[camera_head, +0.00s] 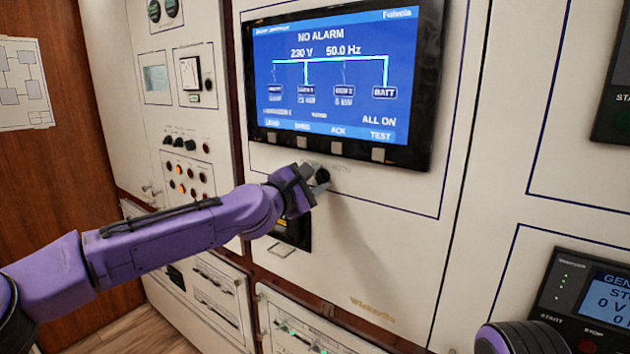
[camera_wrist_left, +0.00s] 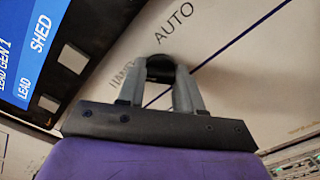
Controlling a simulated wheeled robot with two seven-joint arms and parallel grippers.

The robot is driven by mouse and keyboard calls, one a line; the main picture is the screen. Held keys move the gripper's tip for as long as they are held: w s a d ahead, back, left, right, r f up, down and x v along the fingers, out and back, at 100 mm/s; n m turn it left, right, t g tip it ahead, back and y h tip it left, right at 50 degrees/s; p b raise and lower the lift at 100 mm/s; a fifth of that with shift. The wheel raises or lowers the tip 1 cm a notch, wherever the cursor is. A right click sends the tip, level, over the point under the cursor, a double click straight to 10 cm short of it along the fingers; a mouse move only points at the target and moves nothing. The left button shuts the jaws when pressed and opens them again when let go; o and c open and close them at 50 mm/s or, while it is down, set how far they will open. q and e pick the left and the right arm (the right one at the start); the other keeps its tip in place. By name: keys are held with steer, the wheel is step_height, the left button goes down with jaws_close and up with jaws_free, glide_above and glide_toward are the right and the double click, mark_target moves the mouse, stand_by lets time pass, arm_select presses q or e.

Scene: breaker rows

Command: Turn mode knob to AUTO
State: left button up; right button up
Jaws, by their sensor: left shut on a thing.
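The mode knob (camera_head: 322,175) is a small black round knob on the white panel, just below the display. In the left wrist view the knob (camera_wrist_left: 160,68) sits between the fingertips, with AUTO printed at its upper right and a partly covered HAND label at its left. My left gripper (camera_head: 318,181) is at the panel, shut on the knob; it also shows in the left wrist view (camera_wrist_left: 160,80), one finger on each side. The knob's pointer is hidden, so its setting cannot be read. My right gripper is not in view.
The display (camera_head: 345,80) above the knob reads NO ALARM, with a row of grey buttons along its lower edge. A black device (camera_head: 290,232) sits below my left gripper. A generator panel (camera_head: 590,300) is at lower right. Blank white panel lies right of the knob.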

arm_select(q)
steer(key=m+b, duration=0.1)
steer(key=m, duration=0.2)
steer(key=shift+f+m, duration=0.1)
steer(key=shift+m, duration=0.2)
steer(key=m+b, duration=0.1)
steer(key=m, duration=0.2)
steer(key=shift+m, duration=0.3)
steer(key=m+b, duration=0.2)
steer(key=m, duration=0.4)
steer(key=shift+m, duration=0.4)
steer(key=o, duration=1)
steer(key=shift+b, duration=0.3)
